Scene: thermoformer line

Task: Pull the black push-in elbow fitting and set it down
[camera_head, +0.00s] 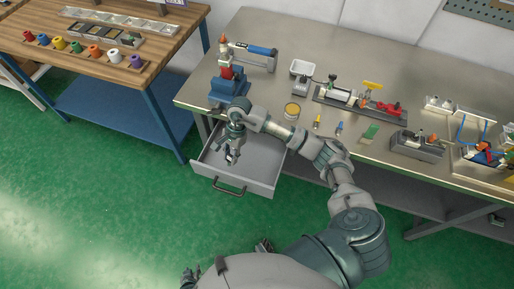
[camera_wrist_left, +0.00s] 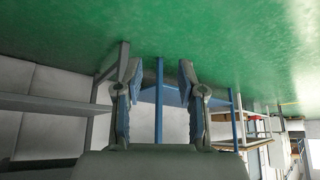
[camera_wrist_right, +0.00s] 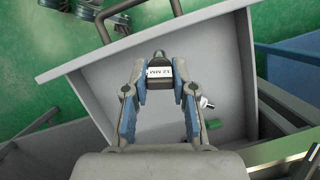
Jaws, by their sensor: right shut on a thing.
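The black elbow fitting (camera_wrist_right: 159,70), with a white "12 MM" label, is between the fingertips of my right gripper (camera_wrist_right: 161,84) in the right wrist view. That gripper is shut on it, above the open drawer. In the head view my right gripper (camera_head: 232,155) reaches down over the drawer, and the fitting is too small to make out clearly. My left gripper (camera_wrist_left: 160,78) is open and empty in the left wrist view, away from the drawer.
The grey drawer (camera_head: 262,183) is pulled out under the steel bench (camera_head: 285,135). A white fitting (camera_wrist_right: 207,102) and a green piece (camera_wrist_right: 213,124) lie inside it. A blue-and-red fixture (camera_head: 229,88) and a yellow tin (camera_head: 292,111) stand above it. A wooden table (camera_head: 160,50) is at left.

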